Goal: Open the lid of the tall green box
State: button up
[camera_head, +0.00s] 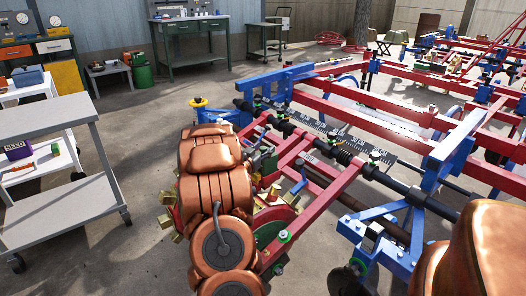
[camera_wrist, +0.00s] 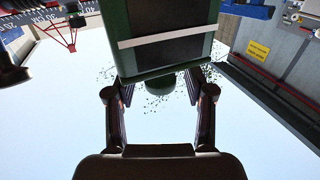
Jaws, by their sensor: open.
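A dark green box (camera_wrist: 163,58) with a pale band across it fills the upper middle of the wrist view. A rounded dark green part (camera_wrist: 161,84) sticks out at its lower end. My gripper (camera_wrist: 160,90) is open, with one finger on each side of that rounded part and nothing visibly clamped. I cannot tell whether the fingers touch the box. No lid seam shows clearly. In the head view I cannot make out this box, and my gripper is hidden behind my copper arm.
A red and blue planter frame (camera_head: 400,103) crowds the head view's right side. A grey cart (camera_head: 60,212) stands at left, with open floor between. The wrist view shows a grey wall-like panel with a yellow label (camera_wrist: 258,50) at right, and dark specks around the box.

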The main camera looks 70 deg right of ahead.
jog(key=shift+c, duration=0.3)
grip_shut()
dwell(0.5)
